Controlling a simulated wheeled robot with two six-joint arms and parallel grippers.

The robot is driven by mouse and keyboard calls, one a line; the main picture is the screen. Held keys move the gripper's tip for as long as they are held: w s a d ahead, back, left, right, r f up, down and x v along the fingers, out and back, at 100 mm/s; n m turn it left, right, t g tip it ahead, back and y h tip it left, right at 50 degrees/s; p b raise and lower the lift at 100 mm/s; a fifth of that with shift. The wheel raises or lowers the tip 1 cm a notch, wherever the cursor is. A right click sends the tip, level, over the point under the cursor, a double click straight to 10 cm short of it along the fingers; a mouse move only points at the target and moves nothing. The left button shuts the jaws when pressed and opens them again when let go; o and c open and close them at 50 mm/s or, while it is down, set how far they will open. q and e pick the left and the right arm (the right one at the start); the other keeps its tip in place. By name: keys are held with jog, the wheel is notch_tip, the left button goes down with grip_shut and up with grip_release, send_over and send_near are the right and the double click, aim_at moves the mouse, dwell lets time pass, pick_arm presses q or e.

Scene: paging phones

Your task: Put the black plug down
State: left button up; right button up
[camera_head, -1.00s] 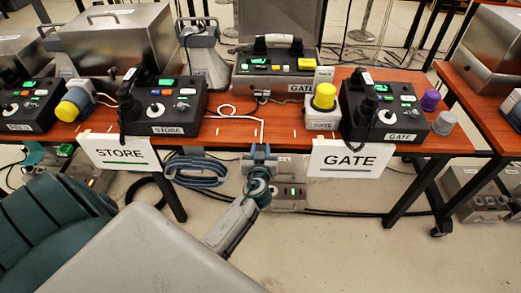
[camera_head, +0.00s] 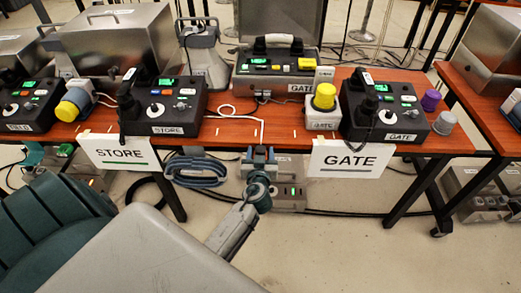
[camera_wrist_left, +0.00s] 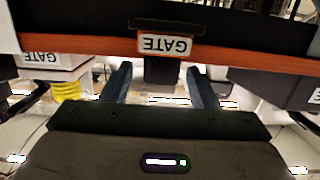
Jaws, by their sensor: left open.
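My left gripper (camera_head: 259,156) is open in front of the table's front edge, between the STORE and GATE signs. In the left wrist view its two fingers (camera_wrist_left: 158,82) stand apart. A dark block (camera_wrist_left: 163,70) shows between them, below the table edge; I cannot tell whether it is the black plug or whether it touches a finger. No black plug can be made out clearly in the head view. My right gripper is not in view.
The wooden table (camera_head: 285,132) carries a GATE case (camera_head: 272,75), a STORE box (camera_head: 165,105) and a right GATE box (camera_head: 385,108). A yellow knob (camera_head: 324,96) stands beside the latter. The STORE sign (camera_head: 118,153) and GATE sign (camera_head: 350,158) hang in front. A power strip (camera_head: 291,192) lies below.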

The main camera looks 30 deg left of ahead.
pick_arm(q)
jog(key=b+v, duration=0.2)
jog(key=v, duration=0.8)
jog(key=s+f+m+g+h, duration=0.1)
jog(key=s+f+g, duration=0.15)
jog(key=f, duration=0.35)
jog(key=s+a+f+m+g+h, duration=0.1)
jog(key=s+f, duration=0.2)
jog(key=f, duration=0.3)
jog(key=s+f+m+g+h, duration=0.1)
jog(key=s+f+g, duration=0.15)
jog(key=f, duration=0.35)
jog(key=s+d+f+m+g+h, duration=0.2)
jog(key=s+f+g, duration=0.4)
jog(key=s+f, duration=0.7)
jog(key=s+m+h, duration=0.1)
jog(key=s+h, duration=0.1)
jog(key=shift+s+m+h, duration=0.25)
jog(key=shift+m+h, duration=0.05)
jog(key=shift+m, duration=0.1)
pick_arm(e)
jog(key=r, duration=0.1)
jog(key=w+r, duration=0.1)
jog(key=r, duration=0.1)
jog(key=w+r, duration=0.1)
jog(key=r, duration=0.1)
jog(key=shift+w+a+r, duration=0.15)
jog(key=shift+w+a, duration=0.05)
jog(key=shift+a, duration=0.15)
